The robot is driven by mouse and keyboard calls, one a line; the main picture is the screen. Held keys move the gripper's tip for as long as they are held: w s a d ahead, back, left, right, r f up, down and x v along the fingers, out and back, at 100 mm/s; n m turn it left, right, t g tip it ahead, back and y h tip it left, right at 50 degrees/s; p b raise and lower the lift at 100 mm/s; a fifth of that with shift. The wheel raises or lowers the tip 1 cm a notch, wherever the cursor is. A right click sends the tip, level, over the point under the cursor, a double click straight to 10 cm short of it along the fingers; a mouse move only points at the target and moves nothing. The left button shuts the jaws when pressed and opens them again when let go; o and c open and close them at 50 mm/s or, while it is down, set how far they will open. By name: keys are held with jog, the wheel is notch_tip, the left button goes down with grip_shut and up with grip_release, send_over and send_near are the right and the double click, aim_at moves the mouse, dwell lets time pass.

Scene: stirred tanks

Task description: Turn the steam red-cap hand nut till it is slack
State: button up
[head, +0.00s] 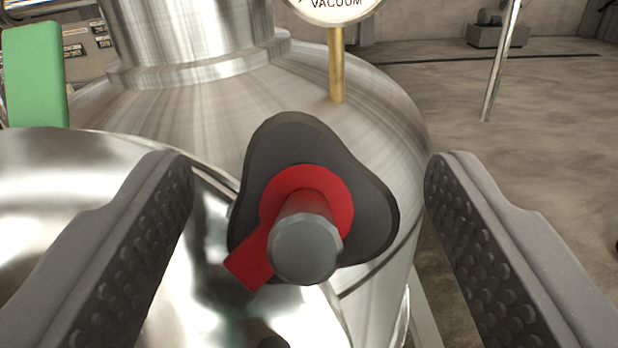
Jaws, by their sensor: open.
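The hand nut (270,145) is a dark grey three-lobed knob with a red cap ring (332,185) and a red tab pointing to the lower left. A grey round stud end (305,250) sticks out of its middle toward the camera. My gripper (311,175) is open, with one ridged finger on each side of the nut. Both fingers are apart from it, with a wider gap on the right than at the left lobe's level. No steam marking is readable on the nut.
A steel tank (390,110) with a domed top stands behind the nut. A vacuum gauge (335,8) on a brass stem (337,65) rises above it. A shiny curved metal surface (60,180) and a green block (35,75) are at left. Open concrete floor (540,110) lies at right.

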jog(key=c, duration=1)
